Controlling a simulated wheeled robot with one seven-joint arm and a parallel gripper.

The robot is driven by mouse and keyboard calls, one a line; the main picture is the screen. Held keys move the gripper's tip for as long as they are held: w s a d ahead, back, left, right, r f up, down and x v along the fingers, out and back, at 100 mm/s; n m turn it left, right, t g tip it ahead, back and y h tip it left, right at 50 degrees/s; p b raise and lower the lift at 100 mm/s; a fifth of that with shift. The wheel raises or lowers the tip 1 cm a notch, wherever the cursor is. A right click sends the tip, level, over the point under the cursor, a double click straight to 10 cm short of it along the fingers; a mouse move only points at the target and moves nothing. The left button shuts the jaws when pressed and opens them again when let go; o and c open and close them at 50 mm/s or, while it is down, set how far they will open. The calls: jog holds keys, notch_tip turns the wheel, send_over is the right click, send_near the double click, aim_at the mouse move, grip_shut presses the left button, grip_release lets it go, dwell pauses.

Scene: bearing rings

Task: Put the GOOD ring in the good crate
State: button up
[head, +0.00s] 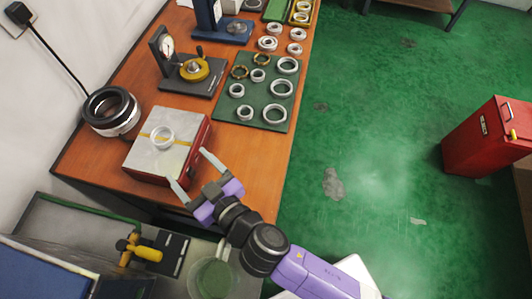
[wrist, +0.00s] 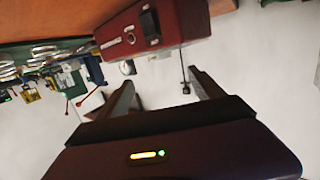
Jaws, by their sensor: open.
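A light metal ring (head: 162,138) lies on the grey top plate of a red box (head: 172,172) on the wooden table. No mark showing whether it is good can be made out. My gripper (head: 189,168) is open and empty at the box's front right side, its fingers pointing toward the box. In the wrist view, my open gripper (wrist: 162,86) has the red box (wrist: 165,30) above it. Several more rings lie on a green mat (head: 223,108).
A large black-and-white coil (head: 112,110) is at the left. A red bin (head: 488,140) stands on the green floor. Bare table (head: 258,160) lies right of the box.

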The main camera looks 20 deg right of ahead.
jog(key=shift+g+h, duration=0.3)
jog(key=s+d+f, duration=0.1)
jog(key=s+d, duration=0.1)
jog(key=s+d+f, duration=0.1)
jog(key=s+d, duration=0.1)
jog(key=d, duration=0.1)
jog(key=s+d+f, duration=0.1)
jog(key=s+d, duration=0.1)
jog(key=shift+s+d, duration=0.25)
jog(key=shift+d, duration=0.1)
jog(key=shift+m+h, duration=0.4)
jog(key=s+d, duration=0.2)
jog(key=s, duration=0.1)
jog(key=s+d, duration=0.3)
jog(key=shift+s+d, duration=0.2)
jog(key=shift+d, duration=0.1)
jog(key=s+d+r+m+h, duration=0.1)
jog(key=s+d+r, duration=0.3)
jog(key=s, duration=0.3)
jog(key=s+d+r+m+h, duration=0.1)
jog(key=s+d+r+h, duration=0.1)
jog(key=s+d+r, duration=0.3)
jog(key=s+d, duration=0.1)
jog(key=s, duration=0.1)
jog(key=shift+s+m+h, duration=0.3)
jog(key=shift+s+m, duration=0.1)
jog(key=shift+o, duration=0.4)
jog(key=shift+s+d+r, duration=0.2)
jog(key=shift+r, duration=0.2)
